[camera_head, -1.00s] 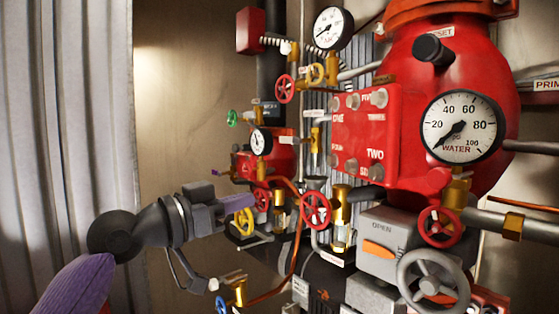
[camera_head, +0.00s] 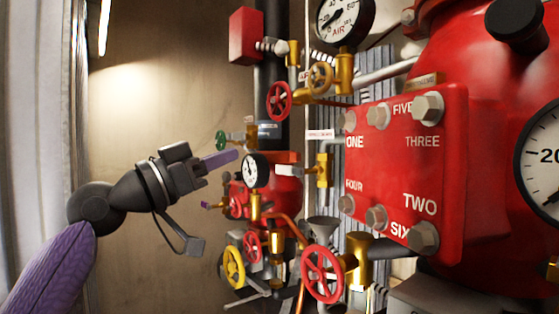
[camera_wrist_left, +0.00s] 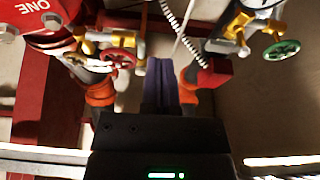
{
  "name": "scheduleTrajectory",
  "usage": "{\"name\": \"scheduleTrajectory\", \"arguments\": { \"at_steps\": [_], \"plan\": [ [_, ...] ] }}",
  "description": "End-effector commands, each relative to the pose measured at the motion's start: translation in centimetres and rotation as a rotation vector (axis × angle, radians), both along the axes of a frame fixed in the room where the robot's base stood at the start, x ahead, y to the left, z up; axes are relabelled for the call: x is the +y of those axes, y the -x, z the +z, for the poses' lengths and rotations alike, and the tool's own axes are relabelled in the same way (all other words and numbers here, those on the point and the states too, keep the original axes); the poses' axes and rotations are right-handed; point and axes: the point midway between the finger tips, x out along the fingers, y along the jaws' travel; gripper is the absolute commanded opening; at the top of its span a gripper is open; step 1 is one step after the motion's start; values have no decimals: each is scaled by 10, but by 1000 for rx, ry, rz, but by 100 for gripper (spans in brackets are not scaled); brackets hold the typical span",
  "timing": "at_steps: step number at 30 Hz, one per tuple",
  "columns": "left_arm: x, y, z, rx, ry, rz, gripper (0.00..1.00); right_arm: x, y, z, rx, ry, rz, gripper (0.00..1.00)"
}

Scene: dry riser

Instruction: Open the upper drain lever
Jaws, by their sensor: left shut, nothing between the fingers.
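I cannot tell for sure which fitting is the upper drain lever. A small purple-tipped handle (camera_head: 206,205) sticks out left of the small red valve body, below my left gripper. A brass valve (camera_head: 323,170) on a grey pipe stands further right, under a small white label too small to read. My left gripper (camera_head: 222,158) has purple fingers, shut and empty, pointing right in front of the small gauge and near the green handwheel (camera_head: 222,140). In the left wrist view the shut fingers (camera_wrist_left: 160,85) show with nothing between them. My right gripper is out of view.
A red handwheel (camera_head: 280,100), a yellow handwheel (camera_head: 234,267) and a larger red handwheel (camera_head: 322,274) crowd the pipework. A red plate (camera_head: 405,170) with numbered bolts stands at right. The bare wall (camera_head: 165,90) leaves free room at left.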

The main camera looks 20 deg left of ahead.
Motion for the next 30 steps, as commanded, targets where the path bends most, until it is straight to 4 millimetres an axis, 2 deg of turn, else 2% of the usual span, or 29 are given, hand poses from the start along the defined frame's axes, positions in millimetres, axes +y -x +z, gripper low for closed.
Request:
{"name": "scheduleTrajectory", "arguments": {
  "at_steps": [5, 8, 15, 22, 24, 27, 30],
  "plan": [
    [0, 0, 0, 0, 0, 0, 0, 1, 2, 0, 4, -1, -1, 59],
    [-3, -4, 4, 1, 0, -1, 0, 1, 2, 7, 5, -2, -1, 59],
    [-31, -39, 26, 2, 2, -3, 0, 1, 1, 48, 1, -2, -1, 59],
    [-60, -76, 40, 3, 3, -3, 0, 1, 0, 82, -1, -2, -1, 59],
    [-58, -75, 14, 1, -2, 2, 0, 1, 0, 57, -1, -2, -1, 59],
    [-58, -75, -1, 1, -1, 2, 0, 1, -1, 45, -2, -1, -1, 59],
    [-58, -75, -7, 1, 0, 1, 0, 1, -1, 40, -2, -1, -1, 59]
  ]
}}
